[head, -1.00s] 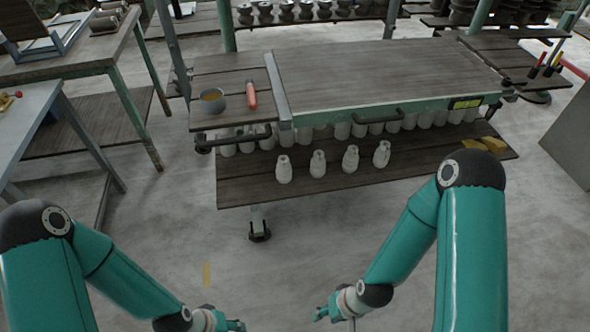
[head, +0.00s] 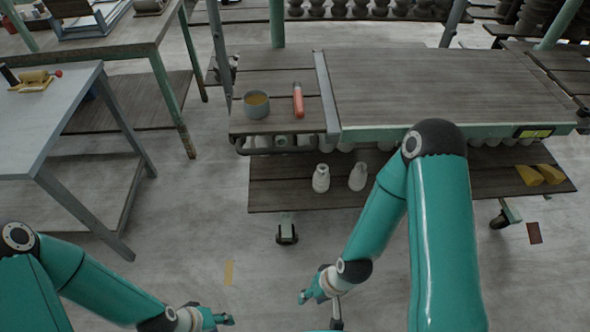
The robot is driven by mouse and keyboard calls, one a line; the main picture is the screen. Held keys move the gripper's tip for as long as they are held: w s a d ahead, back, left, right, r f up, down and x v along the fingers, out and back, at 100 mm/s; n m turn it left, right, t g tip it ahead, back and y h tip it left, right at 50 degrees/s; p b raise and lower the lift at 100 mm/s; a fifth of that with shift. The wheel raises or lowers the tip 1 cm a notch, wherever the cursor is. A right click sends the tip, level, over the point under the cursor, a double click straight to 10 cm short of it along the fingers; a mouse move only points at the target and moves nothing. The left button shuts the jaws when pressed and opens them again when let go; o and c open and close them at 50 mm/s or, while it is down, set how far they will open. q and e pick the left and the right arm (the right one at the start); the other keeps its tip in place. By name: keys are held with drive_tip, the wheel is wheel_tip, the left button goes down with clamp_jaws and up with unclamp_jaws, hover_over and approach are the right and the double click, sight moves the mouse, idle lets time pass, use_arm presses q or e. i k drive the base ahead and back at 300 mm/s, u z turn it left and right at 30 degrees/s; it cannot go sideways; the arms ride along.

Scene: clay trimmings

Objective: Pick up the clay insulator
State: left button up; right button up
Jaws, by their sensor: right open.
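Pale clay insulators stand upright on the lower shelf (head: 278,196) of the wheeled cart. Two show in the front row, a left one (head: 321,178) and a right one (head: 358,176). My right arm covers the shelf to the right of them, so other front pieces are hidden there. My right gripper (head: 320,308) is open and empty, low in front of the cart and apart from the insulators. My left gripper (head: 216,318) is at the bottom edge, apart from everything; its jaw opening is unclear.
The cart top (head: 440,85) overhangs the shelf. A grey cup (head: 256,105) and a red-handled tool (head: 298,101) lie on its left part. A grey table (head: 50,115) stands at left.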

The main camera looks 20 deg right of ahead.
sight(321, 179)
drive_tip(key=z, duration=0.3)
drive_tip(key=i, duration=1.1)
drive_tip(key=z, duration=0.2)
